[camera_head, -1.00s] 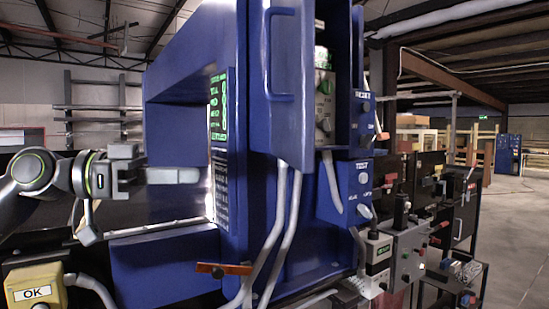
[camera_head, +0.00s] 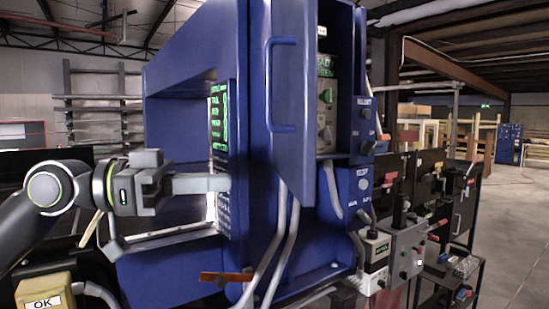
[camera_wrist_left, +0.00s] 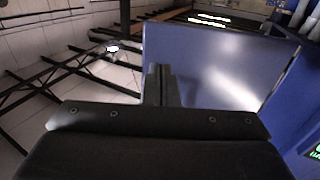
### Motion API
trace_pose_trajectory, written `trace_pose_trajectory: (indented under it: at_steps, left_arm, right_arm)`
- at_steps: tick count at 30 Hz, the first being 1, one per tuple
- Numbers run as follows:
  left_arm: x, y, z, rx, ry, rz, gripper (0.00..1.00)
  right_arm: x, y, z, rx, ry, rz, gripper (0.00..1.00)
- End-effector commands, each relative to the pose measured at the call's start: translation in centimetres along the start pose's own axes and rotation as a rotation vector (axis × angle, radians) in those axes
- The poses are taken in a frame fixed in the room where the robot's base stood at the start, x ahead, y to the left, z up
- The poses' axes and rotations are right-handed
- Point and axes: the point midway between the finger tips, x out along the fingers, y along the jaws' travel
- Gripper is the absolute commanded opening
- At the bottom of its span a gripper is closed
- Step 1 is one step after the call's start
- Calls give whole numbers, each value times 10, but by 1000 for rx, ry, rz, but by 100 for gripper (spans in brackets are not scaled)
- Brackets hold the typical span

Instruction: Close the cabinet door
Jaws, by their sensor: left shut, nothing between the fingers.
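The blue cabinet door (camera_head: 283,62) stands open on the front of the tall blue detector housing (camera_head: 195,75), with a blue bar handle (camera_head: 269,85) on its face. The open cabinet beside it shows a grey control panel (camera_head: 326,105) with knobs and a green display. My left gripper (camera_head: 229,183) is shut and empty, left of and lower than the door, in front of the housing's opening. It appears apart from the door and handle. In the left wrist view, the shut fingers (camera_wrist_left: 160,83) point toward a blue panel (camera_wrist_left: 215,60); contact is unclear. My right gripper is not visible.
A yellow OK box (camera_head: 43,293) is at lower left. An orange bar (camera_head: 226,278) and grey hoses (camera_head: 276,250) are below the door. Blue boxes with buttons (camera_head: 355,190) and a cart of equipment (camera_head: 410,250) stand right. Open floor (camera_head: 510,230) lies far right.

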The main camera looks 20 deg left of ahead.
Motion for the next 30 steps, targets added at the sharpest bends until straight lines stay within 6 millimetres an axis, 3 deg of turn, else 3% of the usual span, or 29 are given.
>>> trace_pose_trajectory:
  at_steps: [8, 30]
  left_arm:
    - [23, 1, -4, 0, 4, 5, 0]
    - [80, 0, -2, -1, 2, 3, 0]
  right_arm:
    - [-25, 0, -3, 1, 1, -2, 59]
    - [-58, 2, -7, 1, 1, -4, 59]
